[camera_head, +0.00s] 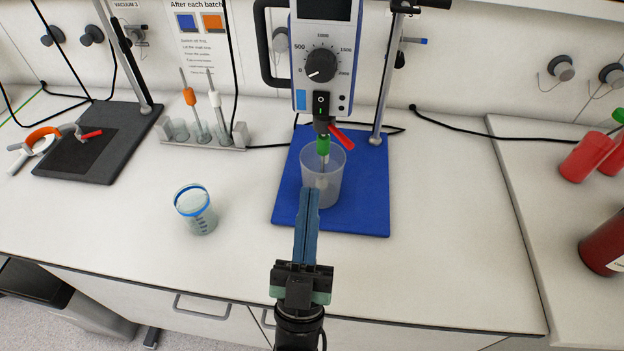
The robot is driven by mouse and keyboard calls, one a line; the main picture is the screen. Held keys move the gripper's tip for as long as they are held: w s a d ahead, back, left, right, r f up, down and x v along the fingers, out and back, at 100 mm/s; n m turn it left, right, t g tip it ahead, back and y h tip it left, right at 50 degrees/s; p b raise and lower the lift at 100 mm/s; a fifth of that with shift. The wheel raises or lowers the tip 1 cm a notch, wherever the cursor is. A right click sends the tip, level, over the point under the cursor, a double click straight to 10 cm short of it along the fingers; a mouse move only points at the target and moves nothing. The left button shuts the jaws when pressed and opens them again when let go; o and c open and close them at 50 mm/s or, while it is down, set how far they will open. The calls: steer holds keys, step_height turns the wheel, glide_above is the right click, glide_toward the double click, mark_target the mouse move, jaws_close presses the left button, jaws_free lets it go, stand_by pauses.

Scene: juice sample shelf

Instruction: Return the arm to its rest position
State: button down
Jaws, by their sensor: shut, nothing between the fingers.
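My gripper (308,198) is in the lower middle of the head view, with its long blue fingers pressed together and nothing between them. My arm comes up from the bottom edge, over the front of the bench. The fingertips overlap the lower part of a clear beaker (331,187) in the picture. I cannot tell whether they touch it. The beaker stands upright on a blue base plate (367,214). A stirrer (322,70) with a dial is above it, and its shaft reaches down into the beaker below a green and red chuck.
A cup with a blue rim (197,213) stands on the bench left of my gripper. A rack (205,139) with shafts is behind it, and a dark stand base (98,143) is far left. Red containers (585,157) stand at right. The bench front right (450,270) is clear.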

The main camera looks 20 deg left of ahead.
steer(key=shift+s+d+f, duration=0.15)
steer(key=shift+s+f, duration=0.05)
steer(key=shift+s, duration=0.3)
steer(key=shift+w, duration=0.1)
